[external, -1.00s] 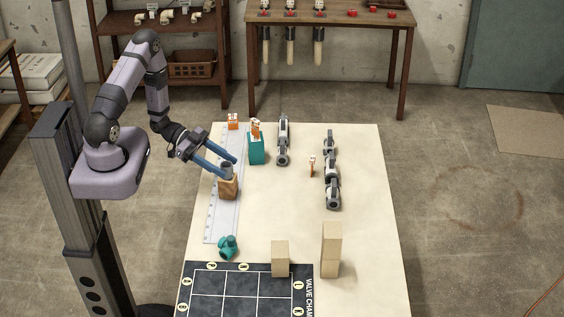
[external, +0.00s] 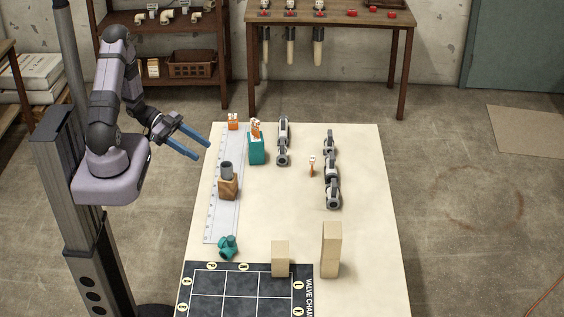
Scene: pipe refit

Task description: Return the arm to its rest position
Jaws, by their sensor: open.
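My gripper (external: 203,149) is open and empty, with its two blue fingers pointing right, just off the left edge of the table. It is up and to the left of a wooden block (external: 228,189) with a dark grey cylinder (external: 226,171) standing on top. The gripper touches neither of them. My arm is folded back close over its base on the column.
The pale table (external: 275,205) carries a teal block (external: 256,150), grey pipe parts (external: 332,182), a teal fitting (external: 228,246), wooden blocks (external: 331,249) and a dark gridded mat (external: 243,290). A long ruler-like strip (external: 218,222) lies along the left edge.

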